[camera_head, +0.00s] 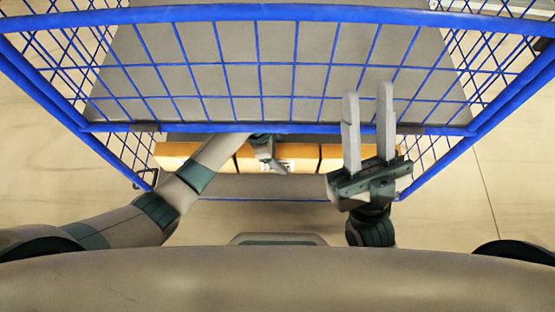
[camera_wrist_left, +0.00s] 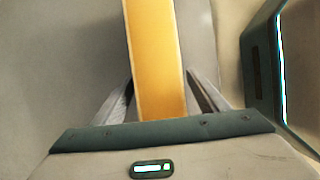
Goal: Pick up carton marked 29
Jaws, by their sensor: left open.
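Orange cartons (camera_head: 298,152) stand in a row on a low level of the blue wire cart in the head view. A white label with dark marks shows near the middle of the row, but no number is readable, so I cannot tell which carton is 29. My left gripper (camera_head: 268,158) is down at the middle of the row, partly hidden by the cart's blue rail. In the left wrist view its open fingers (camera_wrist_left: 160,78) lie on either side of one orange carton (camera_wrist_left: 157,45). My right gripper (camera_head: 367,92) is open and empty, above the row's right end.
The cart's blue front rail (camera_head: 300,128) crosses just above the cartons. Its wire mesh and a grey upper shelf (camera_head: 290,60) lie beyond, with mesh walls on both sides. Bare floor (camera_head: 480,200) is free to the right of the cart.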

